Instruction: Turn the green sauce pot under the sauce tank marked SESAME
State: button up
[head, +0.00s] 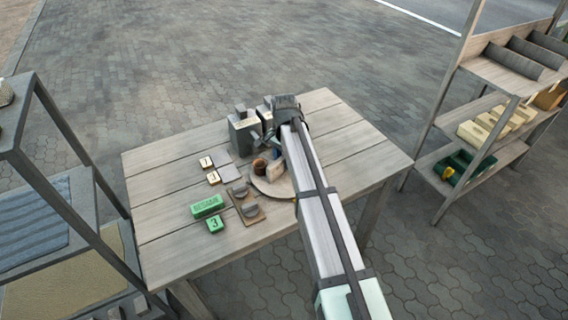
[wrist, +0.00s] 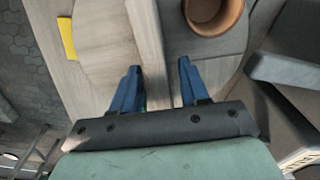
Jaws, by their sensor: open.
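A round, light wooden turntable (head: 262,187) sits on the table, partly hidden by my arm. It fills much of the wrist view (wrist: 105,45), with an upright divider across it. A terracotta-brown pot (head: 259,166) stands on it; it also shows in the wrist view (wrist: 212,14), right of my fingers. My gripper (wrist: 162,85) is open above the turntable, its blue fingers apart with nothing clearly between them. A thin green sliver shows beside the left finger; I cannot tell what it is. No whole green pot is visible. Grey box-like tanks (head: 243,132) stand behind; their markings are unreadable.
A green lettered block (head: 207,206) and a green block marked 3 (head: 215,224) lie at the table's front left, near small numbered tiles (head: 213,177) and a board with grey knobs (head: 247,208). Shelves stand on both sides. The table's far left is clear.

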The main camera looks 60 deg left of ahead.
jog(key=shift+f, duration=1.2)
grip_shut()
